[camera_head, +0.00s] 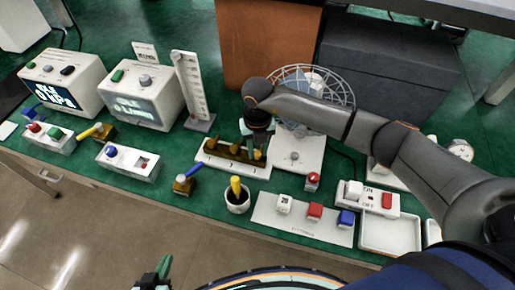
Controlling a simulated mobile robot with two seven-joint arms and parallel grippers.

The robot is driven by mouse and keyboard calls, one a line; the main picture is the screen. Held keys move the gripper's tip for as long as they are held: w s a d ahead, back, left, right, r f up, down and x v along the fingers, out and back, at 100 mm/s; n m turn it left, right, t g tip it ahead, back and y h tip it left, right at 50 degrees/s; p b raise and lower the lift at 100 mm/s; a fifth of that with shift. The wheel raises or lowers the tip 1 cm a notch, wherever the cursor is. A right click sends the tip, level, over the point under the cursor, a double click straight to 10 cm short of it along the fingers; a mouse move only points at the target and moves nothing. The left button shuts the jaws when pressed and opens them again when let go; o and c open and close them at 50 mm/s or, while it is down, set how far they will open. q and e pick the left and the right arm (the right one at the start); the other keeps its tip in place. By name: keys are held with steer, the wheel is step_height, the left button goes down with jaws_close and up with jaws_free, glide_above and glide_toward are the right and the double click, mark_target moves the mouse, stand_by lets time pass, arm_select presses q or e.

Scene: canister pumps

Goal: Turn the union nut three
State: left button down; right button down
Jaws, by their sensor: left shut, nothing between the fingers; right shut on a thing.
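A white base (204,156) carries a row of brass fittings with union nuts (233,149) in the middle of the green table. My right arm reaches in from the right, and its gripper (256,148) points down at the right part of this row. It is shut on a brass union nut there; the fingers and wrist hide much of that nut, and I cannot read any number on it. My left gripper (158,268) shows only in part at the bottom edge, in front of the table. It is shut and empty, far from the fittings.
A fan with a wire guard (330,86) stands behind my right arm. A vertical scale (193,88) and two display boxes (140,96) stand to the left.

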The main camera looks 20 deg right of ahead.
mark_target(258, 153)
stand_by(0.4)
steer(key=c, duration=0.6)
jaws_free()
steer(key=shift+r, duration=0.1)
step_height(258, 153, up, 12)
steer(key=b, duration=0.1)
steer(key=shift+r, duration=0.2)
